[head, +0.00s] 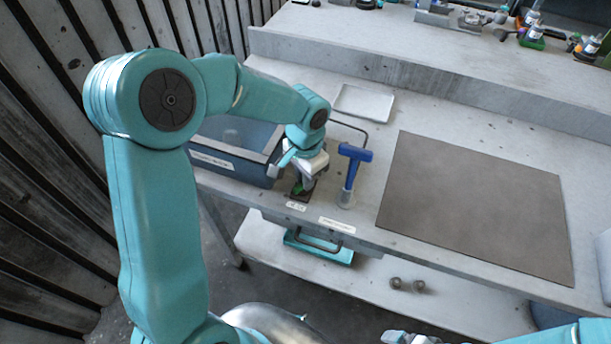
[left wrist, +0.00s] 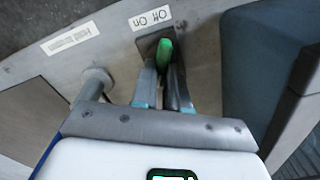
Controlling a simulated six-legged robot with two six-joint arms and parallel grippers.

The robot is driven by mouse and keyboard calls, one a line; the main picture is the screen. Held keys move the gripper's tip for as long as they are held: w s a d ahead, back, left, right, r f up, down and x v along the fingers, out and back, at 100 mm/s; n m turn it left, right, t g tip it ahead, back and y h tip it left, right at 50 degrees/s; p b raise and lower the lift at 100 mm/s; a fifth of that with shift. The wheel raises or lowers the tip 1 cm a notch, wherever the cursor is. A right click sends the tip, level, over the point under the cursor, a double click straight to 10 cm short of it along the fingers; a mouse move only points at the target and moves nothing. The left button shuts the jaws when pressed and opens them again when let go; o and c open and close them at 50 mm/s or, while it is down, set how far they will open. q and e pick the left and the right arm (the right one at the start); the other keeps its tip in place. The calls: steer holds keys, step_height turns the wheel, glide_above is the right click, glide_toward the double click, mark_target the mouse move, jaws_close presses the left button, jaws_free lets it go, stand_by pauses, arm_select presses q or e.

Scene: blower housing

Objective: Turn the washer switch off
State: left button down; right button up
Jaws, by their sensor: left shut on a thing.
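The washer switch is a green lever (left wrist: 165,52) on a dark square plate (left wrist: 146,44), set in the bench's front edge beside an "Off On" label (left wrist: 150,18). In the head view the label (head: 296,207) shows just in front of the switch, and the green lever (head: 299,188) is mostly hidden by my gripper. My left gripper (head: 302,184) points down at the switch. In the left wrist view its fingers (left wrist: 165,88) are shut on the lever, whose green tip shows beyond them. A grey gripper part of my right arm (head: 397,338) shows at the bottom edge; its fingers are unclear.
A blue T-shaped tool (head: 353,156) stands in a holder just right of the switch. A washer basin (head: 222,165) lies to the left. A white tray (head: 363,104) sits behind. A brown mat (head: 480,205) lies clear at right.

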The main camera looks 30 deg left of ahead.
arm_select(q)
steer(key=shift+a+f+n+b, duration=0.1)
steer(key=shift+n+b, duration=0.85)
steer(key=shift+n, duration=0.25)
steer(key=n+b, duration=0.1)
steer(key=n, duration=0.1)
steer(key=shift+a+n+b, duration=0.1)
steer(key=shift+n+b, duration=0.2)
steer(key=shift+b, duration=0.05)
steer(key=n+b, duration=0.1)
steer(key=n, duration=0.2)
steer(key=shift+a+b, duration=0.1)
steer(key=shift+b, duration=0.2)
steer(key=shift+s+a+n+b, duration=0.1)
steer(key=shift+n+b, duration=0.5)
steer(key=shift+n, duration=1.1)
steer(key=shift+r+n, duration=0.2)
steer(key=shift+n, duration=0.1)
steer(key=c, duration=1.1)
jaws_free()
steer(key=shift+c, duration=0.2)
step_height(320, 180, up, 16)
steer(key=p, duration=0.1)
steer(key=shift+r+p, duration=0.2)
steer(key=shift+p, duration=0.15)
